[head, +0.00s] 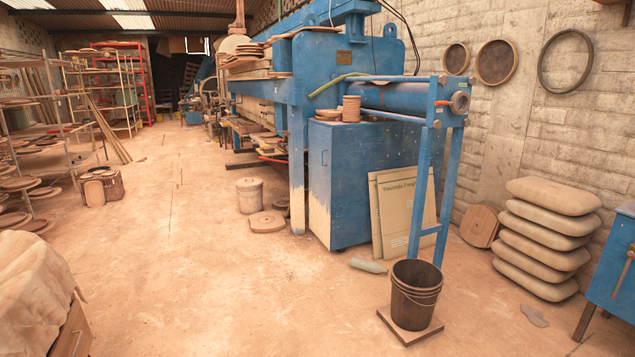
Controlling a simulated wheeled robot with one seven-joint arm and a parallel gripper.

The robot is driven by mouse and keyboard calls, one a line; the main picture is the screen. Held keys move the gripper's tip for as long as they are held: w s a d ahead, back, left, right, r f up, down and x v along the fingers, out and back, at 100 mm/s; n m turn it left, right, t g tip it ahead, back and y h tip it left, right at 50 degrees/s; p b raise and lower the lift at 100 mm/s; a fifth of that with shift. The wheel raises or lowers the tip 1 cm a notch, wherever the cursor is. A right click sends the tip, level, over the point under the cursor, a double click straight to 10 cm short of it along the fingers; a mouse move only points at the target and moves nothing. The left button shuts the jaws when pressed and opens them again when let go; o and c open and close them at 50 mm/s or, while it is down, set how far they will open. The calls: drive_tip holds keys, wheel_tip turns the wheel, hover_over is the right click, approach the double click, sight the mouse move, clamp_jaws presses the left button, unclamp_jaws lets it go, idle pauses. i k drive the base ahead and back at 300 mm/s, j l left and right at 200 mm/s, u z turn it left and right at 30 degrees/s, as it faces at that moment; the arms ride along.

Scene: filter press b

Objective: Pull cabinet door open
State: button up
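A blue metal cabinet (350,190) stands on the floor in the middle of the head view, under the blue press frame. Its narrow left face, with a small handle (324,158), looks like a closed door. A second blue cabinet (608,255) on legs is cut off by the right edge. It has a dark handle (628,260), and its visible front looks closed. I cannot tell which cabinet the task names. My gripper and arm are not in view.
A black bucket (416,290) on a board and a green bottle (368,265) stand and lie before the middle cabinet. Boards (405,215) lean on its right side. Stacked sacks (545,240) are at right. A covered crate (70,330) is lower left. The central floor is clear.

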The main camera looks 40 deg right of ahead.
sight(319, 135)
drive_tip(key=i+l+z, duration=0.35)
drive_tip(key=i, duration=0.85)
drive_tip(key=i+z, duration=0.35)
drive_tip(key=i, duration=0.85)
drive_tip(key=i+l, duration=0.1)
drive_tip(key=i, duration=3.25)
